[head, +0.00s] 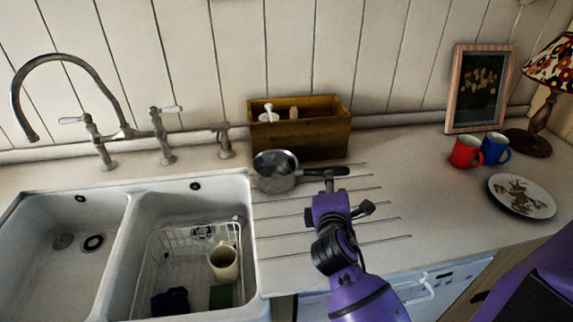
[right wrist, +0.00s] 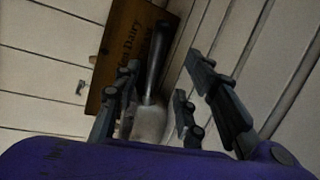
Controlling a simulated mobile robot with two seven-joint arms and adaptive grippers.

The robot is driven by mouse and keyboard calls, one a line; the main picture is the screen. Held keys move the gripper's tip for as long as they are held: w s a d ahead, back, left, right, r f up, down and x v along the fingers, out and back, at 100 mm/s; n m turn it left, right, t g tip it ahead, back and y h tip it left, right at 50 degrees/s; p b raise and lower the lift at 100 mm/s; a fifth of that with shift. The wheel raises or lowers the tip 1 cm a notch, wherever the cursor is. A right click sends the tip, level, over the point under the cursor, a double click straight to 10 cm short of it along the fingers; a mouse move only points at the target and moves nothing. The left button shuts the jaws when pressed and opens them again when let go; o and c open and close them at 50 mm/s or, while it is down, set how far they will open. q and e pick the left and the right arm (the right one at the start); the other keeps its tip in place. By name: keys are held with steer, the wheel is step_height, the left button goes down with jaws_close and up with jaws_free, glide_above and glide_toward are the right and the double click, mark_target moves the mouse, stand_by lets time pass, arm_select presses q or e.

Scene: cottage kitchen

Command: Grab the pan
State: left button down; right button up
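A small metal pan (head: 275,182) sits on the grooved drainer, right of the sink, its dark handle (head: 336,171) pointing right. My right gripper (head: 328,184) is at the handle, reaching in from the front. In the right wrist view the handle (right wrist: 156,58) lies between the spread fingers of my right gripper (right wrist: 163,72), with gaps showing on both sides. The pan's body (right wrist: 149,122) shows partly there, lower down between the fingers. Whether a finger touches the handle cannot be told. My left gripper is not in view.
A wooden box (head: 310,138) stands against the wall just behind the pan. A double sink (head: 128,235) with a wire rack and mug is to the left. A red mug (head: 465,152), blue mug (head: 496,148), plate (head: 522,196), picture frame and lamp stand right. The counter between is clear.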

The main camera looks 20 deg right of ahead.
steer(key=x, duration=0.4)
steer(key=p+x, duration=0.1)
steer(key=x, duration=0.2)
steer(key=shift+w+a+r, duration=0.1)
steer(key=shift+r, duration=0.35)
steer(key=shift+w+d+f, duration=0.15)
steer(key=shift+w+d, duration=0.05)
steer(key=shift+w, duration=0.05)
steer(key=shift+s, duration=0.1)
steer(key=shift+c, duration=0.2)
jaws_close()
